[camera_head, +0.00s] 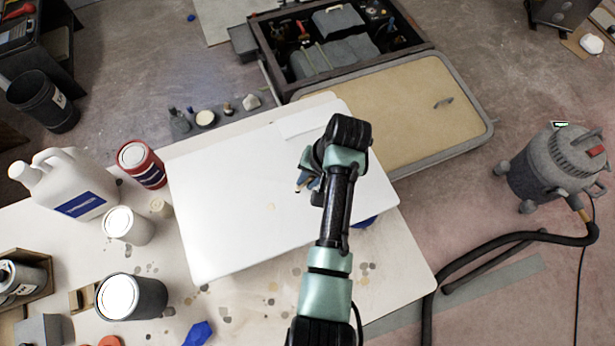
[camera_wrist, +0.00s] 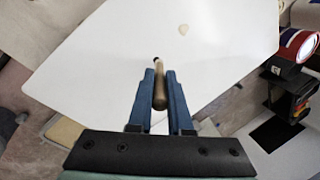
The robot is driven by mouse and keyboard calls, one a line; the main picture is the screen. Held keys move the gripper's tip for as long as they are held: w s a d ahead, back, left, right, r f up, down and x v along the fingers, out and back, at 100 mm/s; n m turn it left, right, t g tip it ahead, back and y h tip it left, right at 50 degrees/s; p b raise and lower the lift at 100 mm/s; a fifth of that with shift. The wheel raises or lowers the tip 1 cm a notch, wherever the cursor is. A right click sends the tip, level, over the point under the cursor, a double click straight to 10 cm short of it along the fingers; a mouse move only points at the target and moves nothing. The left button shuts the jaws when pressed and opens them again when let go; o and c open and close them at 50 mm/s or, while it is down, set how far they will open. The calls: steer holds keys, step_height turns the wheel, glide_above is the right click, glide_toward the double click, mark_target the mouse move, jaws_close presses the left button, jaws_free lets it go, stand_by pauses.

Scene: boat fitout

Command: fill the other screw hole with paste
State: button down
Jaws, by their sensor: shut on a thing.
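A white panel (camera_head: 235,215) lies on the workbench; it also fills much of the wrist view (camera_wrist: 100,60). A small beige paste patch (camera_wrist: 184,29) shows on it, ahead and right of my gripper in the wrist view, and faintly in the head view (camera_head: 270,206). My gripper (camera_wrist: 159,76), with blue fingers, is shut on a slim wooden-coloured tool (camera_wrist: 159,92). The gripper is over the panel's right part in the head view (camera_head: 303,182). A dark spot shows at the tool's far end; I cannot tell whether it is the tip or a screw hole. Contact with the panel is unclear.
A white jug (camera_head: 65,185), a red can (camera_head: 141,164), a white-topped can (camera_head: 128,225) and a dark can (camera_head: 131,297) stand left of the panel. A toolbox (camera_head: 335,45) lies beyond it. A vacuum (camera_head: 553,165) with a hose stands on the floor at right.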

steer(key=shift+f, duration=0.65)
stand_by(1.5)
steer(key=shift+r, duration=0.1)
step_height(320, 180, up, 7)
steer(key=p, duration=0.7)
stand_by(0.6)
